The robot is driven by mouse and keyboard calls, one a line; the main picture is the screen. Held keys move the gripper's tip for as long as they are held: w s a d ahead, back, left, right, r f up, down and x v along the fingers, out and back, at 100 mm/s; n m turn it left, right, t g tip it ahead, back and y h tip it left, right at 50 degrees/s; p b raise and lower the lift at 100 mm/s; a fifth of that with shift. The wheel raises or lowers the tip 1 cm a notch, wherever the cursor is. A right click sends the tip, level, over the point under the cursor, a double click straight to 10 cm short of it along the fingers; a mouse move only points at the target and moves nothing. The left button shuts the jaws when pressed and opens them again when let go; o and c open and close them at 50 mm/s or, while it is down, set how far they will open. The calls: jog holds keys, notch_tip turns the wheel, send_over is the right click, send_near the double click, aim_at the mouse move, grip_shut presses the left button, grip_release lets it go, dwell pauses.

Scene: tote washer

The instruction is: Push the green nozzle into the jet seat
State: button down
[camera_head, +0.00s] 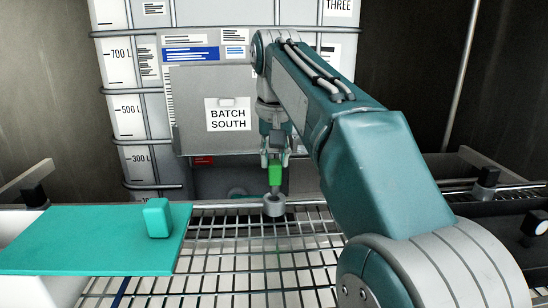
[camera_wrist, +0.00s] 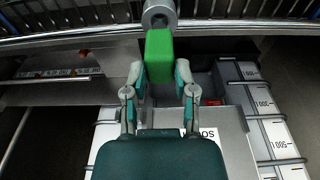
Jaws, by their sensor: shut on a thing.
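The green nozzle (camera_head: 275,172) is upright between the fingers of my gripper (camera_head: 274,157), which points down. Its grey stem hangs below the green block. The jet seat, a grey ring (camera_head: 274,207), stands at the edge of the wire rack directly under the nozzle. The stem's lower end is at the seat's opening in the head view; I cannot tell whether it is inside. In the wrist view, the fingers of my gripper (camera_wrist: 161,74) are on both sides of the green block (camera_wrist: 159,52), and the grey ring (camera_wrist: 158,13) lies just beyond it.
A teal board (camera_head: 90,245) with a teal block (camera_head: 157,218) on it is at the left. The wire rack (camera_head: 250,260) spans the front. A caged tank (camera_head: 125,110) with a "BATCH SOUTH" panel (camera_head: 190,130) stands behind. Black clamps (camera_head: 487,178) are at the right.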

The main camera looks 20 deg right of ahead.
jog(key=shift+f, duration=1.8)
dwell(2.5)
jog(key=shift+c, duration=1.7)
grip_release()
jog(key=o, duration=0.3)
jog(key=shift+o, duration=0.2)
jog(key=shift+r, duration=0.1)
jog(key=shift+s+a+r, duration=0.1)
jog(key=shift+s+r, duration=0.05)
jog(key=shift+r, duration=0.95)
jog(key=shift+s+d+r, duration=0.1)
jog(key=shift+s+r, duration=0.1)
jog(key=shift+r, duration=0.9)
jog(key=shift+s+a+r, duration=0.1)
jog(key=shift+s+r, duration=0.05)
jog(key=shift+r, duration=0.95)
